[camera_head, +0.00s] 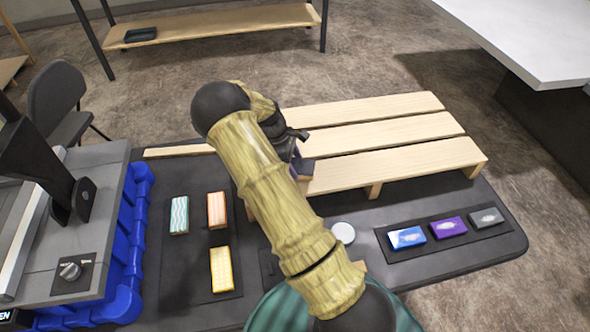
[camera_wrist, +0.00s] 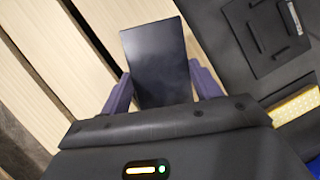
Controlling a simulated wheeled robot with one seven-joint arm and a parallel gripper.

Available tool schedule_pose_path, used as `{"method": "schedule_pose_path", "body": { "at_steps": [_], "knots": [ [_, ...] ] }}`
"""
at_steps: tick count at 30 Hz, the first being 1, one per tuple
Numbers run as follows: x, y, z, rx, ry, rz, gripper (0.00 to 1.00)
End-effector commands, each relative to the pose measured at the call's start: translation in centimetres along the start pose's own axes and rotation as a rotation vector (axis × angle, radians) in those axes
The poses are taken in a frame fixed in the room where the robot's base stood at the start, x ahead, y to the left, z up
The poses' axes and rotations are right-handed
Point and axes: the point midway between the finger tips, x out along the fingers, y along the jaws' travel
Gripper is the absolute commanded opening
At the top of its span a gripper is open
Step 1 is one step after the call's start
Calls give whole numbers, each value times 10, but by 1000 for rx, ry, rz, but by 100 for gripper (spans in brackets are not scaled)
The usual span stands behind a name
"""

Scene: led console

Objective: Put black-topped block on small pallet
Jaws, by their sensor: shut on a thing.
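The black-topped block (camera_wrist: 157,60) is between the purple fingers of my gripper (camera_wrist: 160,88) in the wrist view, its dark flat top facing the camera. The small pallet (camera_head: 385,135) is made of pale wooden slats and lies on the dark table; its slats (camera_wrist: 60,45) also show at the left of the wrist view. In the head view my gripper (camera_head: 297,158) is at the pallet's left part, largely hidden by my arm. The block is mostly hidden there. I cannot tell whether it touches the slats.
Left of my arm, a dark mat holds a teal-striped block (camera_head: 179,215), an orange-striped one (camera_head: 217,210) and a yellow one (camera_head: 221,269). A blue crate (camera_head: 130,240) stands further left. Blue (camera_head: 407,238), purple (camera_head: 448,227) and grey (camera_head: 487,218) blocks lie at the right front.

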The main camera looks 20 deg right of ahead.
Motion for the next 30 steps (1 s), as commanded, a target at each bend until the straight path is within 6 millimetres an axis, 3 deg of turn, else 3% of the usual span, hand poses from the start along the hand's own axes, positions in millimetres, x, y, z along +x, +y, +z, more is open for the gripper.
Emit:
{"method": "schedule_pose_path", "body": {
  "at_steps": [12, 23, 24, 27, 30],
  "knots": [
    [37, 0, -14, 0, -2, 0, 26],
    [41, 0, -16, 0, 0, 0, 26],
    [41, 0, -17, 0, 0, 0, 65],
    [41, 0, -16, 0, 0, 0, 84],
    [41, 0, -16, 0, 0, 0, 85]
  ]
}}
